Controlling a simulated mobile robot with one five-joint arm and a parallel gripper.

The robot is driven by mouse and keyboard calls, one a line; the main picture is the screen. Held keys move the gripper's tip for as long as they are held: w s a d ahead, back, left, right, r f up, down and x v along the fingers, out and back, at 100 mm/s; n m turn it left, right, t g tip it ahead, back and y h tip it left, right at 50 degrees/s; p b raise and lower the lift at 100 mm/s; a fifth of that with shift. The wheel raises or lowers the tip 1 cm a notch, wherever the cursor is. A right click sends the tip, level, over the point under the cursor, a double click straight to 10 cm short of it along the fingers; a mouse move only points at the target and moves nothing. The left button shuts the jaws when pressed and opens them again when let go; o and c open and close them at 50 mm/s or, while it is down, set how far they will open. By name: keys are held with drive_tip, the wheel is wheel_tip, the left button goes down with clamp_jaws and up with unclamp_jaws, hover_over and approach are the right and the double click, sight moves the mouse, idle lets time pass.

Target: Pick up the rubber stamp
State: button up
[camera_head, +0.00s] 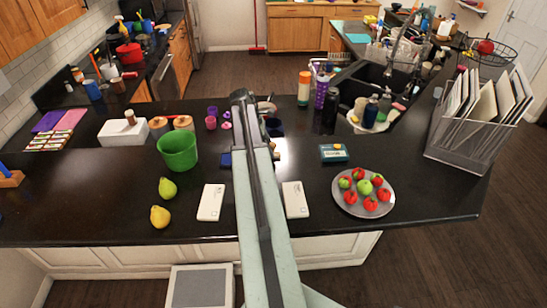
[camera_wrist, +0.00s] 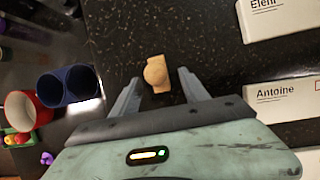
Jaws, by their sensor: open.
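The rubber stamp (camera_wrist: 156,73) looks like a small light-wood piece with a rounded knob, seen from above on the dark speckled counter in the wrist view. My gripper (camera_wrist: 158,84) is open, with one finger on each side of the stamp in the picture. The stamp shows between and slightly beyond the fingertips, with dark gaps on both sides. I see no contact, and I cannot tell how high the fingers are above the counter.
White name boxes (camera_wrist: 285,98) lie to the right in the wrist view. A red cup (camera_wrist: 28,110) and dark blue cups (camera_wrist: 80,84) are at left. The head view shows a green bucket (camera_head: 178,152), pears (camera_head: 168,188), a fruit plate (camera_head: 348,205) and a dark small box (camera_head: 333,153).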

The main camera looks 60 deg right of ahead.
drive_tip(key=b+x, duration=0.2)
drive_tip(key=x, duration=0.1)
drive_tip(key=shift+w+f, duration=0.1)
drive_tip(key=shift+f, duration=0.15)
drive_tip(key=shift+r, duration=0.2)
clamp_jaws()
drive_tip(key=shift+r+p, duration=0.15)
drive_tip(key=shift+p, duration=0.25)
drive_tip(key=shift+r+p, duration=0.3)
wheel_tip(320, 180, up, 3)
drive_tip(key=p, duration=0.3)
drive_tip(key=s+a, duration=0.3)
drive_tip(key=a, duration=0.1)
drive_tip(key=s+a, duration=0.4)
drive_tip(key=s+a+r+p, duration=0.1)
drive_tip(key=s+a, duration=0.2)
drive_tip(key=s, duration=0.1)
drive_tip(key=shift+a, duration=0.4)
drive_tip(key=shift+w, duration=0.1)
